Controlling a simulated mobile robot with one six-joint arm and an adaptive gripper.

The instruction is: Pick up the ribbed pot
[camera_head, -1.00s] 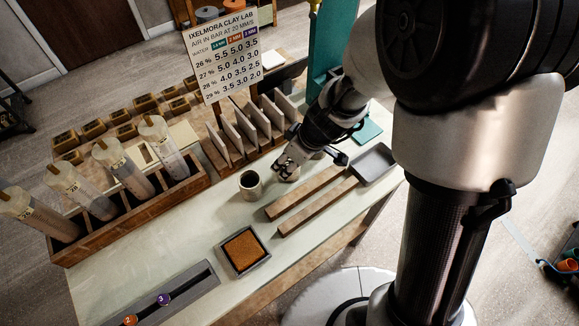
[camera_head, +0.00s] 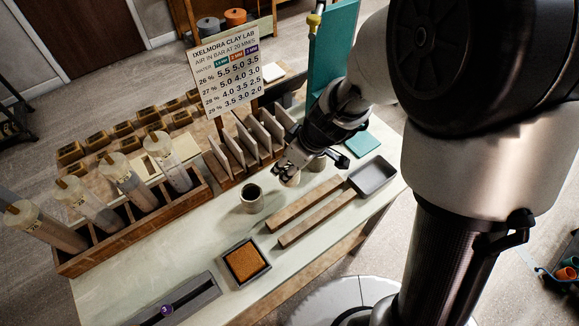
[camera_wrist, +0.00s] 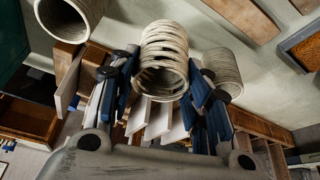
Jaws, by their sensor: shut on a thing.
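My gripper (camera_wrist: 163,82) is shut on a pale ribbed pot (camera_wrist: 165,50), with blue-padded fingers on both sides of it. In the head view my gripper (camera_head: 286,170) and the held pot (camera_head: 291,178) are over the bench's middle, partly hidden by the fingers. I cannot tell how far the pot is above the bench. A second ribbed pot (camera_wrist: 222,68) shows right of the fingers in the wrist view; it stands upright to the left in the head view (camera_head: 251,198). A third pale pot (camera_wrist: 68,20) is at the wrist view's upper left; it stands right of my gripper in the head view (camera_head: 317,163).
Upright slabs in a rack (camera_head: 235,155) stand close behind my gripper. Two wooden bars (camera_head: 308,205), a grey tray (camera_head: 373,177) and a sponge tray (camera_head: 246,262) lie in front. A wooden box of tubes (camera_head: 115,235) and a sign (camera_head: 227,75) stand to the left.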

